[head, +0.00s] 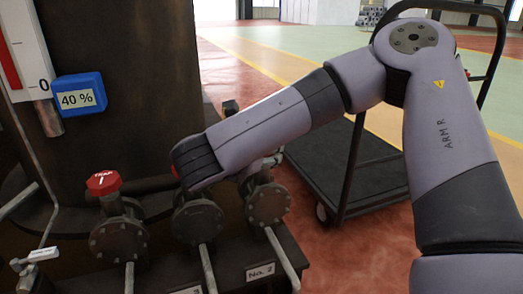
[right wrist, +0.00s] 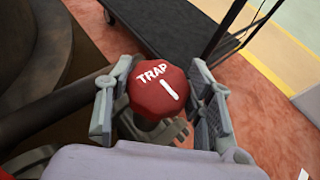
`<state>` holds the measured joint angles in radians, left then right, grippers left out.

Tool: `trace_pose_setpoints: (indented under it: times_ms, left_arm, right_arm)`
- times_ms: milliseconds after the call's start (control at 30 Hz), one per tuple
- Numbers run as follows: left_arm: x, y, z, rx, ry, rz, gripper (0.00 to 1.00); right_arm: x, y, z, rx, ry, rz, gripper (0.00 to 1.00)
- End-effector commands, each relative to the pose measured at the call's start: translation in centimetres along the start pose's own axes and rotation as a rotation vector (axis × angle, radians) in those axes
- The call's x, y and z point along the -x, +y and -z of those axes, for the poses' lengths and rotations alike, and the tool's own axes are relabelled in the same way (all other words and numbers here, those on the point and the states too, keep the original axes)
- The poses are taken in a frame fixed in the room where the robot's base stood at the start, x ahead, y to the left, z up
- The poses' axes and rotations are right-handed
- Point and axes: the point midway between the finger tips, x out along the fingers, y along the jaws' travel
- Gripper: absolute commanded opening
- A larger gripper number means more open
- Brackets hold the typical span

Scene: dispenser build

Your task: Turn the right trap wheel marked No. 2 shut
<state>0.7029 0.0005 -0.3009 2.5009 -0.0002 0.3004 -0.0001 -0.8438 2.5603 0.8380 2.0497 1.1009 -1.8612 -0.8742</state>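The right trap wheel (right wrist: 160,92) is a red knob with white "TRAP" lettering and a single bar on top. In the right wrist view it stands between the two fingers of my right gripper (right wrist: 162,100). The fingers are apart, one on each side of the wheel, with small gaps; contact cannot be made out. In the head view my right arm hides this wheel, and a bit of the gripper (head: 262,170) shows above the right valve flange (head: 268,204). The "No. 2" plate (head: 260,272) is below that valve. My left gripper is not in view.
Another red trap wheel (head: 103,182) stands on the left valve, with a middle valve (head: 198,220) between. A dark tank (head: 135,110) with a blue "40 %" tag (head: 80,95) rises behind. A black trolley (head: 340,165) stands on the red floor to the right.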

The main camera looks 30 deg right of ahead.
Motion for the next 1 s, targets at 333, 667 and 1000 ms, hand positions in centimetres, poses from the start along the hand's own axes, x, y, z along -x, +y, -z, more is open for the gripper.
trace_pose_setpoints:
  times_ms: [333,667,1000]
  left_arm:
    - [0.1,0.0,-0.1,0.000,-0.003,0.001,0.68]
    - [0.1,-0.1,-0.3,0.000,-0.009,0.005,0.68]
    - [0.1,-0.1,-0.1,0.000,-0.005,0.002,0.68]
  right_arm:
    - [0.0,0.0,-0.1,-0.003,-0.003,-0.001,0.67]
    - [0.2,0.0,-0.7,-0.003,-0.002,-0.001,0.67]
    - [2.6,0.0,-6.4,-0.007,-0.003,-0.001,0.67]
